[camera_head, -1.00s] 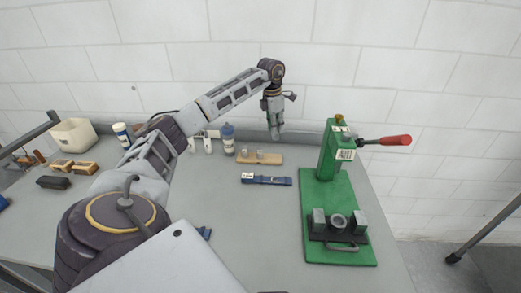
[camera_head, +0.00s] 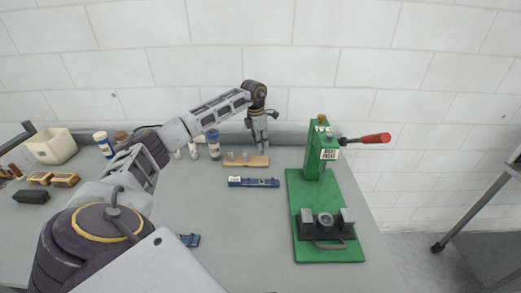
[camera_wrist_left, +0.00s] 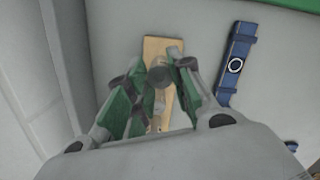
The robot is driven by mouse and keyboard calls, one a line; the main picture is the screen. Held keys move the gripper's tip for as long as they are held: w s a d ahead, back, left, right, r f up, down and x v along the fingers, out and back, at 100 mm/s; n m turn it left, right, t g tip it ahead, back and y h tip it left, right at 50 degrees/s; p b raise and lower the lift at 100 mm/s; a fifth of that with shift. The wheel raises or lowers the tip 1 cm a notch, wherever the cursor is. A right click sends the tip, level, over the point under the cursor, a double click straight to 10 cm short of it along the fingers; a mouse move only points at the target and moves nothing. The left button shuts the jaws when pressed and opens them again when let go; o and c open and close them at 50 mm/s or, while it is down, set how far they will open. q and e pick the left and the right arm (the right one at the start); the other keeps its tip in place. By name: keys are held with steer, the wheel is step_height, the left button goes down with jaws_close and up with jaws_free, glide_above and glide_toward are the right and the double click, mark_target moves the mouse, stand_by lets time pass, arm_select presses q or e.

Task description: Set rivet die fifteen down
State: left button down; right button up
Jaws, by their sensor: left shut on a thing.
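My left gripper (camera_head: 261,149) is low over the right end of a wooden block (camera_head: 232,164) near the back of the bench. Its fingers are shut on a small grey die (camera_wrist_left: 160,75), which sits between the green finger pads in the left wrist view. The wooden block also shows there (camera_wrist_left: 152,48), under the fingers. Small grey dies (camera_head: 245,156) stand on the block left of the gripper. Whether the held die touches the block I cannot tell. No number on it is legible. My right gripper is not in view.
A green press (camera_head: 320,180) with a red handle (camera_head: 376,138) stands to the right. A blue tool (camera_head: 254,182) lies in front of the block. Bottles (camera_head: 213,145) stand to its left. The middle front of the bench is mostly clear.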

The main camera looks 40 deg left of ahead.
arm_select(q)
steer(key=shift+f, duration=0.1)
steer(key=shift+f, duration=1.75)
steer(key=shift+f, duration=0.15)
steer(key=c, duration=1.2)
jaws_free()
steer(key=shift+c, duration=0.2)
step_height(320, 180, up, 12)
steer(key=s, duration=0.1)
steer(key=shift+s+a, duration=0.15)
steer(key=shift+a, duration=0.2)
steer(key=shift+d, duration=0.1)
